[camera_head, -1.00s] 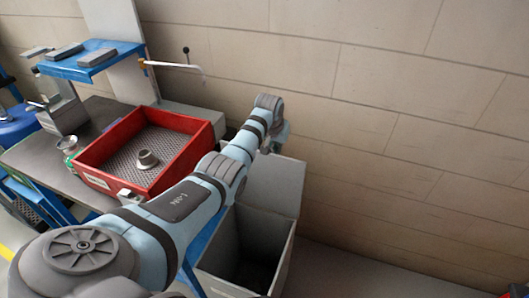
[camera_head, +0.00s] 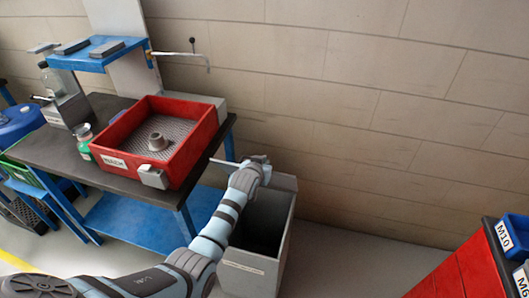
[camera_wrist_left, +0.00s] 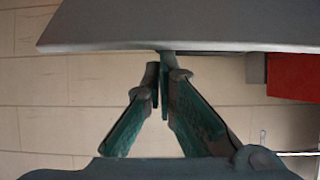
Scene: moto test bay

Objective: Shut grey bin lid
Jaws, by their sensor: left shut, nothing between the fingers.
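The grey bin (camera_head: 265,268) stands on the floor beside the workbench, its mouth open and dark inside. Its grey lid (camera_head: 285,183) shows only partly at the back of the bin, behind my left gripper; its exact angle is hard to tell. My left gripper (camera_head: 258,164) is at the far end of my outstretched arm, above the back of the bin by the lid. In the left wrist view its fingers (camera_wrist_left: 161,72) are shut with nothing between them. A grey panel (camera_wrist_left: 190,25), likely the lid, crosses the top of that view close to the fingertips. Contact is unclear.
A red tray (camera_head: 195,150) with a metal part sits on the dark workbench (camera_head: 105,178) left of the bin. The wall (camera_head: 350,120) is close behind. A red cabinet (camera_head: 465,275) with blue boxes (camera_head: 518,236) stands at the right. Floor between bin and cabinet is clear.

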